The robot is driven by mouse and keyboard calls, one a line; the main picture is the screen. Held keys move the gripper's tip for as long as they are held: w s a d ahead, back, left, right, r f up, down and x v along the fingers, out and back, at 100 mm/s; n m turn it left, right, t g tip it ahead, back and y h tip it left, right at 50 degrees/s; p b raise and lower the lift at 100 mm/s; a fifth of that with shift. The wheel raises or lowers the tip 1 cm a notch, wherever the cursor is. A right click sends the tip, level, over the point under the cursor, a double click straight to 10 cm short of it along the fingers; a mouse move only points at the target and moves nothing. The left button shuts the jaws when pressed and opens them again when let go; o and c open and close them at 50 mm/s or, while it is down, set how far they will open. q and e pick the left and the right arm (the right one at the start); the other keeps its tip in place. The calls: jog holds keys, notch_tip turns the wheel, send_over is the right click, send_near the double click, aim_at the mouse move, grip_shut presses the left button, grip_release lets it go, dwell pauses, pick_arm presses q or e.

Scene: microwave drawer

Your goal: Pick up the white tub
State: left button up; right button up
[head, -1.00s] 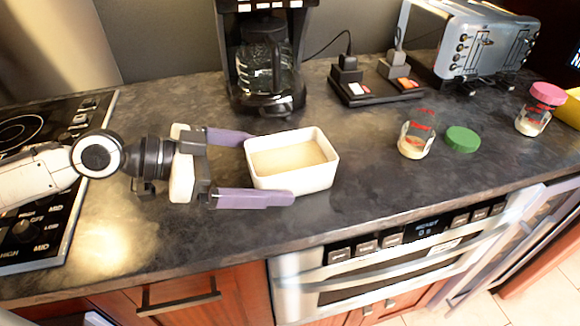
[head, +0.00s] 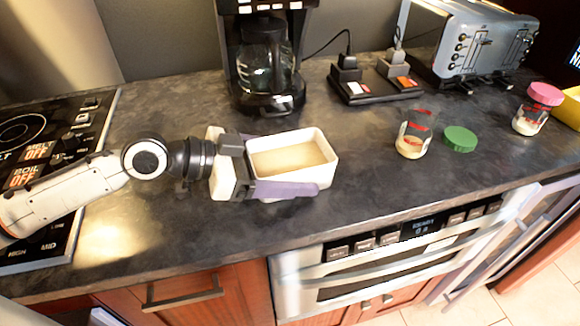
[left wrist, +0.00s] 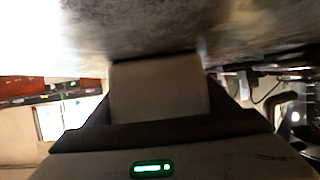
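The white tub (head: 328,170) is an open rectangular container with pale cream contents, upright on the dark counter. My left gripper (head: 285,172) reaches it from the left. In the left wrist view, the tub (left wrist: 160,92) fills the space between the dark fingers of the left gripper (left wrist: 162,100), with the fingers close against both sides. The gripper looks shut on the tub. I see no clear gap under the tub. My right gripper is not in view.
A coffee maker (head: 265,65) stands behind the tub. A jar (head: 415,135), a green lid (head: 460,139) and a pink-lidded jar (head: 535,110) stand to the right. A toaster (head: 475,40) and a power strip (head: 375,90) are at the back. The stove (head: 60,150) is at left.

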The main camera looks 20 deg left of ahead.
pick_arm(q)
jog(key=c, duration=0.5)
notch_tip(320, 180, up, 10)
jog(key=shift+p, duration=0.3)
dwell(0.3)
